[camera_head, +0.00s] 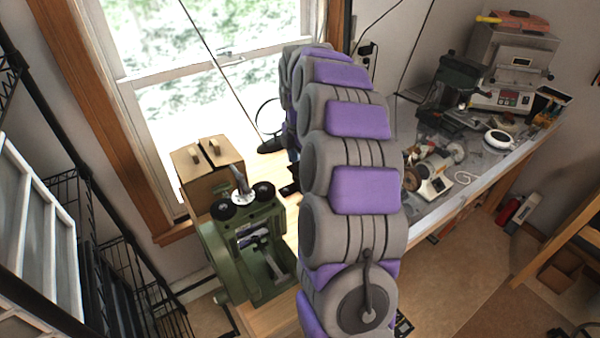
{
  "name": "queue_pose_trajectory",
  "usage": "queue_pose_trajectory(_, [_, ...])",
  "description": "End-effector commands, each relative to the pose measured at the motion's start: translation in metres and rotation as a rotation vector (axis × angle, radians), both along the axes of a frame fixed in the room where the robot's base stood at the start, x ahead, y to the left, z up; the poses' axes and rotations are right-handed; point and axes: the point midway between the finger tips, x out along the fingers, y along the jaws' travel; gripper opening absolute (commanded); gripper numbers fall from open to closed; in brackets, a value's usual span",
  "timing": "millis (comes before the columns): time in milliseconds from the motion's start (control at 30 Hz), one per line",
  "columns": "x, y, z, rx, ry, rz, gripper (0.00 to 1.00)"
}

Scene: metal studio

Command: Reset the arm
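My arm, grey with purple pads, rises from the bottom centre of the head view and stretches away toward the window, curving over the workbench (275,322). Its far end is partly hidden behind the nearer links. A small dark part shows low beside the far links, but I cannot make out the gripper's fingers or whether it holds anything.
A green machine (235,255) stands left of my arm, with a cardboard box (207,168) behind it. To the right, a metal-topped bench (440,205) carries a small grinder (432,178) and several machines. Wire shelving (165,305) is at left. Floor (460,285) is open at lower right.

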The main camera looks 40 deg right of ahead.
Motion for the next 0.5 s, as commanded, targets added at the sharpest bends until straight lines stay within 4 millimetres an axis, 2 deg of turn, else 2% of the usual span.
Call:
queue_pose_trajectory(133, [0.0,0.0,0.012,0.0,0.0,0.0,0.6])
queue_pose_trajectory(367, [0.0,0.0,0.015,0.001,0.001,0.0,0.6])
queue_pose_trajectory(500, [-0.004,0.012,0.02,0.004,0.0,-0.024,0.6])
